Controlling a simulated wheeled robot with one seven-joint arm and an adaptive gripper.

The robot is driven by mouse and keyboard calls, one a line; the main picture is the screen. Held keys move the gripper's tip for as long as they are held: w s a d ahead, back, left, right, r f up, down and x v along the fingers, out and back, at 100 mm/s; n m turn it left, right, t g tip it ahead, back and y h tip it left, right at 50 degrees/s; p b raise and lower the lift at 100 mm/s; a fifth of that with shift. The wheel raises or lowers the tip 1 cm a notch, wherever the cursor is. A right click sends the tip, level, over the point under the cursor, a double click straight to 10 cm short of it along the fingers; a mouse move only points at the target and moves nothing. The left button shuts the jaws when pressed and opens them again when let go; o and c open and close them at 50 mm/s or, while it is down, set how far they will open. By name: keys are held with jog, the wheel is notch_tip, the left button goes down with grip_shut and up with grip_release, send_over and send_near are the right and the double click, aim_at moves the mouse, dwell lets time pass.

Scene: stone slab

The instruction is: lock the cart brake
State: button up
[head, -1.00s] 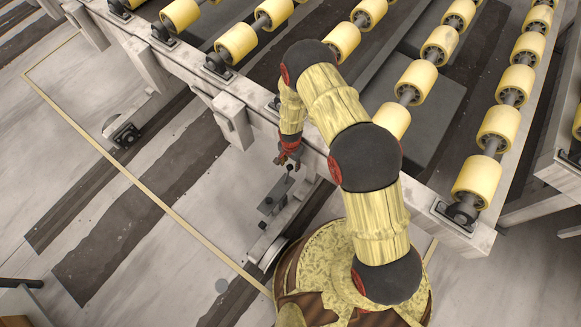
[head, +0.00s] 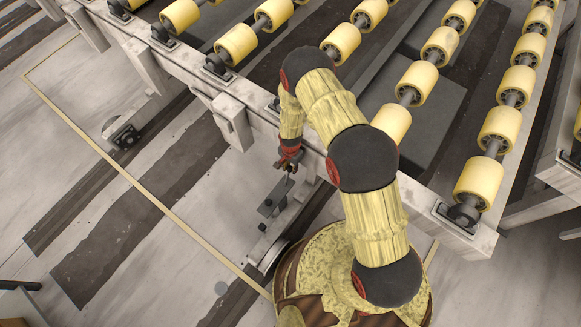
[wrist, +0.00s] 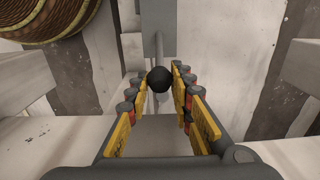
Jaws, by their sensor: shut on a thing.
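The roller cart (head: 232,122) has a pale frame and yellow rollers. The brake lever is a thin rod rising from a grey bracket (head: 272,205) low on the cart's near side, above a wheel. Its round black knob (wrist: 158,80) sits between the fingertips in the wrist view; the bracket (wrist: 158,28) shows behind it. My gripper (head: 289,168) is at the lever's top, shut on the knob with a finger on each side. In the head view the gripper hides the knob. I cannot tell the brake's state.
Another caster wheel (head: 124,135) is under the cart at the left. A yellow line (head: 122,172) runs on the stone floor. Open floor lies left of the lever. A second roller frame (head: 560,165) stands at the right edge.

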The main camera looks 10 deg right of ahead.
grip_shut()
dwell(0.5)
